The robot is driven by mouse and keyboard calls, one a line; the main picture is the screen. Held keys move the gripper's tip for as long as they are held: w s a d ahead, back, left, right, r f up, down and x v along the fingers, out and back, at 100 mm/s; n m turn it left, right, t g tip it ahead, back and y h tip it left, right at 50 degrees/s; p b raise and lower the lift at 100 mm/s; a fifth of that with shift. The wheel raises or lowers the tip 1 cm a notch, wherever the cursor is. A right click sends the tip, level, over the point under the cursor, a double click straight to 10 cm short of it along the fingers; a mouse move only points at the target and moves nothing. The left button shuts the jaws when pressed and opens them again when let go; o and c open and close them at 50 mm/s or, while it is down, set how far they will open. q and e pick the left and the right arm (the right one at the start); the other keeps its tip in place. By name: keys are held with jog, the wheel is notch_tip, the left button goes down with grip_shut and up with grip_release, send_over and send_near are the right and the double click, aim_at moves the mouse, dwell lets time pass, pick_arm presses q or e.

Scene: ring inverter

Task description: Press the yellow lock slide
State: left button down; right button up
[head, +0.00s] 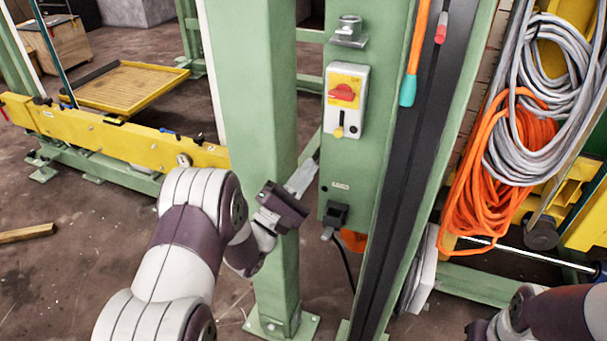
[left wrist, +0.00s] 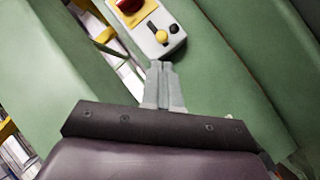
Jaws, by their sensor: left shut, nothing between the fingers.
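The yellow lock slide (head: 339,132) is a small yellow knob at the lower part of a light grey switch box (head: 359,100) on a green post. A red rotary knob (head: 343,92) on a yellow plate sits above it. In the left wrist view the slide (left wrist: 161,37) is just beyond the fingertips, with a black round part beside it. My left gripper (head: 313,163) is shut and empty, below and left of the box in the head view. Its fingertips (left wrist: 160,64) point toward the slide, apart from it. My right gripper is not visible; only part of my right arm shows.
A green upright column (head: 252,130) stands left of the box, close to my left arm. Orange cable (head: 490,185) and grey cable (head: 510,120) hang at the right. A small black fitting (head: 337,214) is low on the post. A yellow beam (head: 110,130) runs at the left.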

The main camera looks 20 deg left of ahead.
aim_at(339, 132)
pick_arm(q)
jog(key=x, duration=0.6)
jog(key=shift+w, duration=0.1)
